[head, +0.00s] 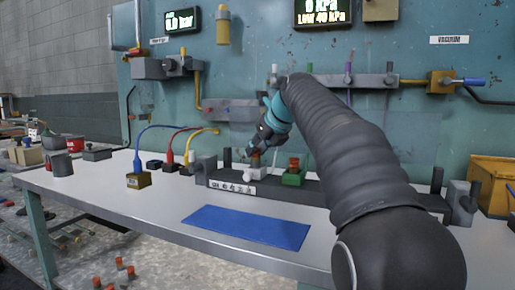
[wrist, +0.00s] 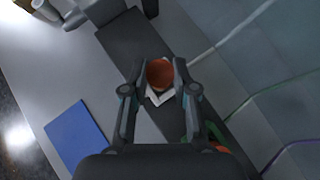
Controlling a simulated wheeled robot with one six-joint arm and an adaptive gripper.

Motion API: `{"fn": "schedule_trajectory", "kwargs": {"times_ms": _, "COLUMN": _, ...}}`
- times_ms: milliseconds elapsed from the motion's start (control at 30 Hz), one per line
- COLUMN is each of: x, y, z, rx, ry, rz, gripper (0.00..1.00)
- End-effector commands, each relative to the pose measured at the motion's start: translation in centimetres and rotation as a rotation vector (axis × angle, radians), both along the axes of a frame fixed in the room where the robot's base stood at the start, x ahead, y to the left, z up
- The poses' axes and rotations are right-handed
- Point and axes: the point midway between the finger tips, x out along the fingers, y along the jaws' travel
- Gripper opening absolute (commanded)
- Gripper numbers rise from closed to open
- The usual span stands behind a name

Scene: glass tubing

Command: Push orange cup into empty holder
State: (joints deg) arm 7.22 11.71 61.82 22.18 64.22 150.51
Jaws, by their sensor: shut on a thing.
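The orange cup (wrist: 160,73) sits between my gripper's fingertips (wrist: 159,82) in the wrist view, seen from above. A white holder (wrist: 158,97) shows just beneath and around it. In the head view the orange cup (head: 255,160) is small and partly hidden by my gripper (head: 256,150), which is over the white holder (head: 255,174). My gripper is shut on the cup. How deep the cup sits in the holder cannot be told. A green holder (head: 293,177) with an orange-red piece in it stands just to the right on the same dark rail (head: 320,192).
A blue mat (head: 247,227) lies on the white table (head: 110,191) in front of the rail. Grey blocks (head: 464,203) stand at the rail's right end. The teal panel (head: 270,75) rises behind.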

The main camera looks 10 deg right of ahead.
Motion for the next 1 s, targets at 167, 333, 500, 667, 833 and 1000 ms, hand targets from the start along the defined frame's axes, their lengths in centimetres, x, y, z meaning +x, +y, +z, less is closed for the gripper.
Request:
{"fn": "schedule_trajectory", "kwargs": {"times_ms": 167, "x": 0.0, "y": 0.0, "z": -0.5, "rx": 0.000, "ry": 0.000, "rz": 0.000, "gripper": 0.00}}
{"fn": "schedule_trajectory", "kwargs": {"times_ms": 333, "x": 0.0, "y": 0.0, "z": -0.8, "rx": 0.000, "ry": 0.000, "rz": 0.000, "gripper": 0.00}}
{"fn": "schedule_trajectory", "kwargs": {"times_ms": 500, "x": 0.0, "y": 0.0, "z": -1.2, "rx": 0.000, "ry": 0.000, "rz": 0.000, "gripper": 0.00}}
{"fn": "schedule_trajectory", "kwargs": {"times_ms": 667, "x": 0.0, "y": 0.0, "z": -1.5, "rx": 0.000, "ry": 0.000, "rz": 0.000, "gripper": 0.00}}
{"fn": "schedule_trajectory", "kwargs": {"times_ms": 833, "x": 0.0, "y": 0.0, "z": -1.7, "rx": 0.000, "ry": -0.001, "rz": 0.000, "gripper": 0.32}}
{"fn": "schedule_trajectory", "kwargs": {"times_ms": 1000, "x": 0.0, "y": 0.0, "z": -1.7, "rx": 0.000, "ry": 0.000, "rz": 0.000, "gripper": 0.57}}
